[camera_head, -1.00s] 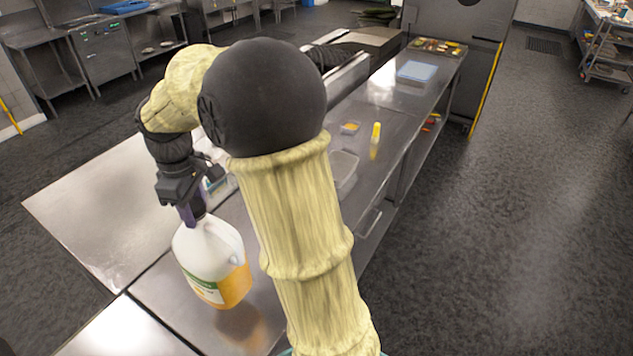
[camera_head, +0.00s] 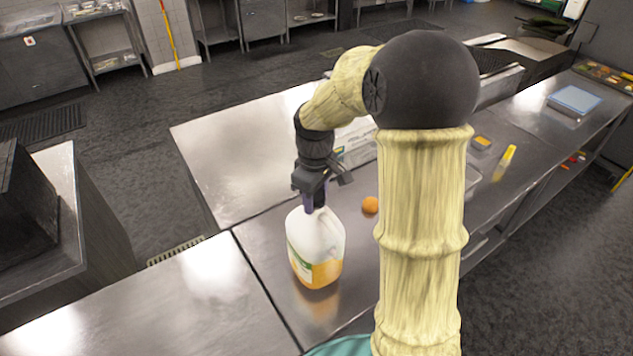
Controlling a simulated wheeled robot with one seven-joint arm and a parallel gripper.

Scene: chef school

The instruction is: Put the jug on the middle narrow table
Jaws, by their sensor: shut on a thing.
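The jug (camera_head: 316,240) is a white, translucent plastic jug with a green label and orange contents in its lower part. It is upright over the steel table top (camera_head: 270,262), and its reflection shows below it. I cannot tell whether its base touches the surface. My gripper (camera_head: 314,204) points down from above and is shut on the jug's top. The fingertips are partly hidden at the jug's neck. Several steel tables join here, and I cannot tell for sure which is the middle narrow one.
An orange ball-shaped item (camera_head: 370,205) lies right of the jug. A yellow bottle (camera_head: 508,156), a small container (camera_head: 482,143) and a blue tray (camera_head: 574,100) stand farther right. A white box (camera_head: 355,140) is behind my arm. The table tops at left (camera_head: 160,305) and behind (camera_head: 235,160) are largely clear.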

